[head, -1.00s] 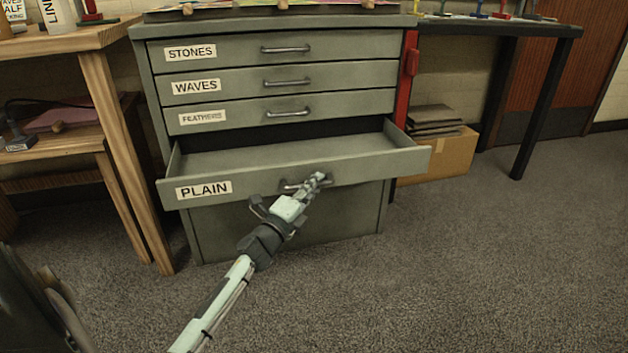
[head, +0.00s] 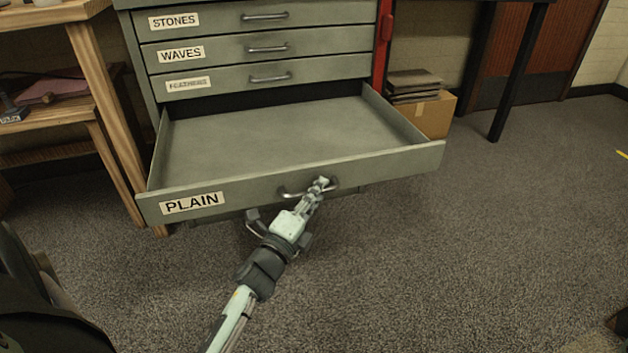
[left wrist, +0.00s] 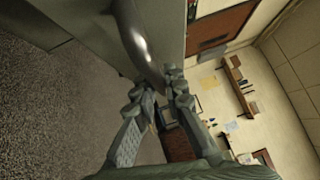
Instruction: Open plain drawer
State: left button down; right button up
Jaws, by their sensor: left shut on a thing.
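The plain drawer (head: 380,163), marked with a PLAIN label, is pulled far out of the grey-green cabinet (head: 262,58). Its inside shows empty and bare. My left gripper (head: 323,184) is shut on the right part of the drawer's handle (head: 291,194), at the middle of the drawer front. In the left wrist view the curved metal handle (left wrist: 138,45) runs down to the fingertips of the left gripper (left wrist: 163,90). My right gripper is not in view.
The stones, waves and feathers drawers above are shut. A wooden table (head: 95,95) stands close on the left. A cardboard box (head: 424,112) with dark sheets on top and a dark table leg (head: 518,70) are on the right. The carpet in front is clear.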

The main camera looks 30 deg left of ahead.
pick_arm(q)
jog(key=shift+s+d, duration=0.1)
dwell(0.3)
jog(key=c, duration=1.9)
grip_release()
jog(key=shift+o, duration=0.2)
jog(key=s+f, duration=0.1)
jog(key=s, duration=0.6)
jog(key=shift+s+d, duration=0.25)
